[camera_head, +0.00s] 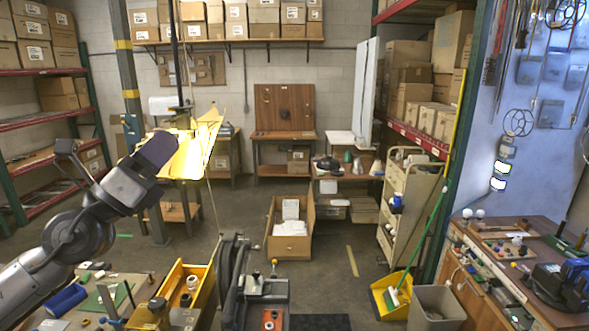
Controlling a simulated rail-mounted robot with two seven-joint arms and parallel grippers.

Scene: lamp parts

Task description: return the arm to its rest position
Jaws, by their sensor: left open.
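My left arm reaches in from the lower left and rises toward the middle left. My left gripper (113,152) is at its upper end, raised above the cluttered workbench (133,277). It is open, and I see nothing held in it. A brightly lit yellow panel (198,152) appears just to its right in the picture; I cannot tell the gap in depth. My right arm and right gripper are not in view.
A yellow bin (203,272) holding parts and a blue cylinder (66,299) are on the lower-left bench. A cardboard box (289,245) stands open on the floor. Shelves (40,119) line the left. Another bench (520,254) is at right. Open floor lies in the middle.

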